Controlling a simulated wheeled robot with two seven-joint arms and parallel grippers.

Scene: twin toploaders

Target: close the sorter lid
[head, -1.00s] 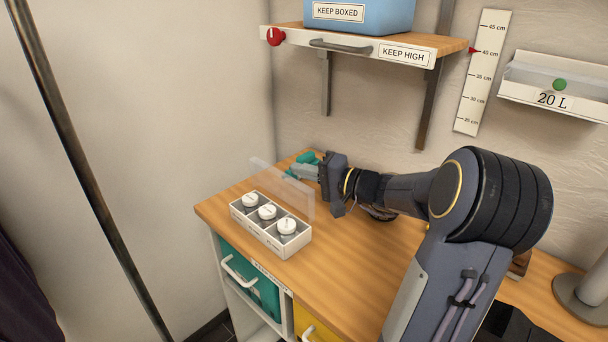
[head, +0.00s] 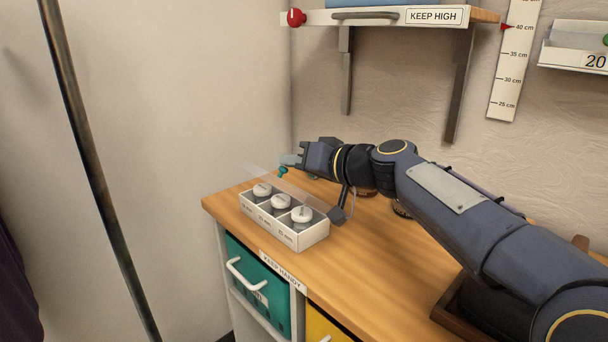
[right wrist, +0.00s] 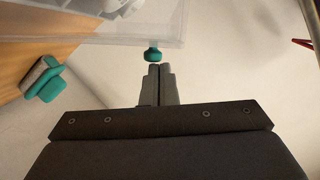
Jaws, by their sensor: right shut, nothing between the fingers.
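The sorter (head: 314,238) is a white box with three compartments at the table's left end. Each compartment holds a round white-topped piece. Its clear lid (head: 262,174) is raised and tilted over the back of the box, seen nearly edge-on. A teal knob (head: 283,171) is on the lid; in the right wrist view the knob (right wrist: 153,54) sits just beyond my fingertips. My right gripper (head: 289,160) is shut and empty behind and above the lid, close to the knob; whether it touches is unclear. The fingers also show in the right wrist view (right wrist: 154,70). My left gripper is out of view.
A shelf labelled KEEP HIGH (head: 390,18) hangs above. A teal drawer (head: 258,287) is below the table top (head: 345,265), whose front middle is clear.

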